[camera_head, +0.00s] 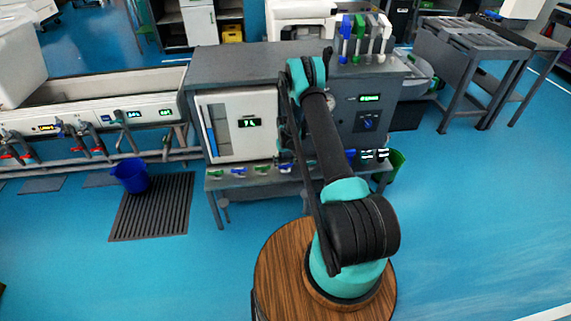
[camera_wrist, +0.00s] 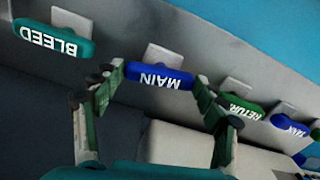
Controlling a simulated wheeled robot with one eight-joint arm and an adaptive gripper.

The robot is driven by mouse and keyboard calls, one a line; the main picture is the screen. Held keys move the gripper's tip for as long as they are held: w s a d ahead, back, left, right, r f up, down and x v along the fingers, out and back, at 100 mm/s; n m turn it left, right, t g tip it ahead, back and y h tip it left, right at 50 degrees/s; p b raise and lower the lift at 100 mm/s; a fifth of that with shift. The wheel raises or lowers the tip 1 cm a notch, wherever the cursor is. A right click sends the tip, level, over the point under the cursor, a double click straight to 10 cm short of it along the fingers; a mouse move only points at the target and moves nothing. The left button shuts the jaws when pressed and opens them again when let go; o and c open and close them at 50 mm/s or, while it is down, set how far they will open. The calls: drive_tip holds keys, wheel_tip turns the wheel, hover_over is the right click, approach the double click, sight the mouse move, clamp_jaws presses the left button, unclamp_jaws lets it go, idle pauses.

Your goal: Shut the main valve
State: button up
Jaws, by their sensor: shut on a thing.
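The main valve's blue handle, lettered MAIN upside down, is at the centre of the wrist view (camera_wrist: 161,75). It lies lengthwise along the row of handles. My gripper (camera_wrist: 160,80) has one finger at each end of this handle and is shut on it. In the head view my gripper (camera_head: 284,155) is partly hidden by my arm, at the front of the grey bench. A blue handle, seemingly the main valve (camera_head: 287,169), shows just below it.
In the wrist view a teal BLEED handle (camera_wrist: 54,42) is on the left; a green RETURN handle (camera_wrist: 240,107) and a blue TANK handle (camera_wrist: 288,125) are on the right, RETURN close to my finger. A blue bucket (camera_head: 131,176) stands on the floor left of the bench (camera_head: 230,66).

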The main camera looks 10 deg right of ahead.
sight(285, 164)
drive_tip(key=shift+m, duration=0.9)
drive_tip(key=o, duration=1.2)
drive_tip(key=shift+c, duration=0.2)
wheel_tip(285, 164, up, 12)
